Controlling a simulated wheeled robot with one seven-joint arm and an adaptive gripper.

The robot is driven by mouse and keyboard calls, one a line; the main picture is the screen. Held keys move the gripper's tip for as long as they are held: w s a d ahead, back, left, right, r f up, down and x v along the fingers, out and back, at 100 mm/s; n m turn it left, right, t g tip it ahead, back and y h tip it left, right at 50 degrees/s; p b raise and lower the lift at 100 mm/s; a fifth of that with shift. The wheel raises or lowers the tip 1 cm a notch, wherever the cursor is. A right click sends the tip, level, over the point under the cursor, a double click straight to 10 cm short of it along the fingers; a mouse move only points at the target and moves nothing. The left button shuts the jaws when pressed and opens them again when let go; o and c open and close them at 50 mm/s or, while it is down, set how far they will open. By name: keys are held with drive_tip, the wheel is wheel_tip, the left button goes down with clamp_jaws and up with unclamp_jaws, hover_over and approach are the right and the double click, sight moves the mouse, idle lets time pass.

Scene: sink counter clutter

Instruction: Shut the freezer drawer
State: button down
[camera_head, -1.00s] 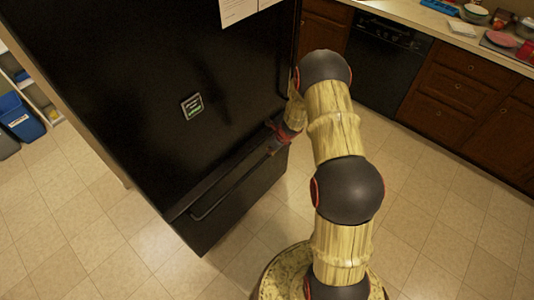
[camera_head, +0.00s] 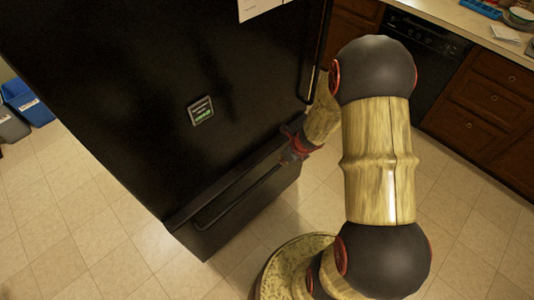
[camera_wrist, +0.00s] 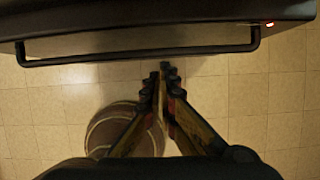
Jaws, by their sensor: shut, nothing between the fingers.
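The freezer drawer (camera_head: 245,215) is the low black front at the bottom of the tall black fridge (camera_head: 130,90). It stands out a little below the fridge door, with a dark ledge along its top. Its long bar handle (camera_head: 225,203) runs across the front and also shows in the wrist view (camera_wrist: 140,53). My gripper (camera_head: 288,157) is by the right part of the drawer's top edge. In the wrist view my gripper (camera_wrist: 165,68) is shut and empty, its fingertips just below the handle bar in the picture. Whether they touch the drawer I cannot tell.
Wooden cabinets (camera_head: 485,105) and a black dishwasher (camera_head: 425,60) stand at the right under a counter. Blue and grey bins (camera_head: 28,103) stand at the far left. The tiled floor (camera_head: 90,235) in front of the drawer is clear at the left.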

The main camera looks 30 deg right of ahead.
sight(264, 159)
drive_tip(key=shift+w+a+f+b, duration=0.4)
drive_tip(key=shift+w+f+b, duration=0.4)
drive_tip(key=shift+w+f, duration=0.6)
drive_tip(key=shift+w+a+f+b, duration=0.4)
drive_tip(key=shift+w+f+b, duration=0.5)
drive_tip(key=shift+f, duration=0.9)
drive_tip(key=shift+w+a+f+b, duration=0.4)
drive_tip(key=shift+w+f+b, duration=0.25)
drive_tip(key=shift+w+f, duration=0.85)
drive_tip(key=shift+w+a+p, duration=0.25)
drive_tip(key=shift+w+p, duration=0.35)
drive_tip(key=shift+w, duration=0.05)
drive_tip(key=shift+w+a, duration=0.15)
drive_tip(key=shift+w, duration=0.4)
drive_tip(key=shift+s, duration=0.1)
drive_tip(key=shift+f, duration=0.1)
